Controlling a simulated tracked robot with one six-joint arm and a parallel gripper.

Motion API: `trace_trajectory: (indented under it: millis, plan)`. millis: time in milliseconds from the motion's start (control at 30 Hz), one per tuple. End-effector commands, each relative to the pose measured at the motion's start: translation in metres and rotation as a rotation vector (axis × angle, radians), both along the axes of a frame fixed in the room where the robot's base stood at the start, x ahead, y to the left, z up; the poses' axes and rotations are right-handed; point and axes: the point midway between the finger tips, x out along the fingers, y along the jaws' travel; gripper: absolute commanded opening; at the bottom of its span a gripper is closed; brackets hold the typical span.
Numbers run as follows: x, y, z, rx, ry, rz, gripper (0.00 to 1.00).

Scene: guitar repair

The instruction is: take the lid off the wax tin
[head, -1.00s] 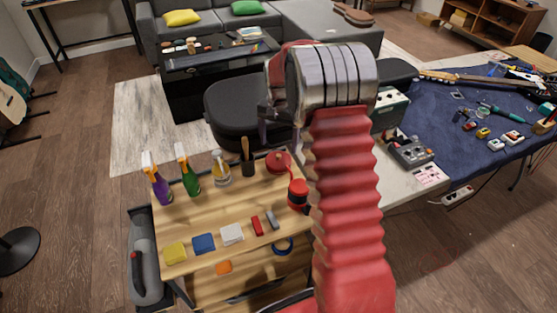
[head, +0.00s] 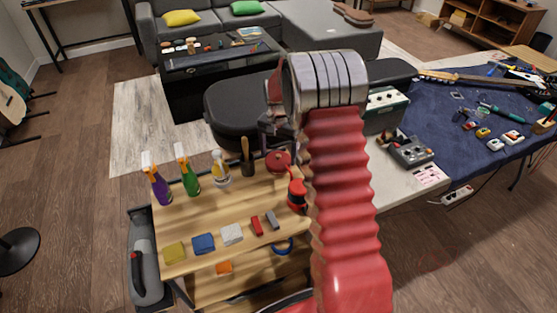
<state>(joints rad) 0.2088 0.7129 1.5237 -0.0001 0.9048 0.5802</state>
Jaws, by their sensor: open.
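A round red tin (head: 278,161), which looks like the wax tin, sits at the back right of the wooden cart top. Its lid appears to be on, but it is too small to tell lid from body. My gripper (head: 274,130) is above the tin and apart from it, pointing down. It is open and looks empty, partly hidden behind my red arm.
Two spray bottles (head: 189,174) are farther left. The cart's middle is clear.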

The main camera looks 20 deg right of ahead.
Motion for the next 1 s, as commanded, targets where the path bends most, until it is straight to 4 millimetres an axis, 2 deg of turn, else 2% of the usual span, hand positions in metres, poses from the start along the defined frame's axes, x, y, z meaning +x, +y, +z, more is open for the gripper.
trace_trajectory:
  millis: [433,1000]
  plan:
    - [0.0001,0.0003,0.0006,0.0,0.0,0.0,0.79]
    - [-0.0002,0.0006,-0.0004,0.0,0.001,0.001,0.4]
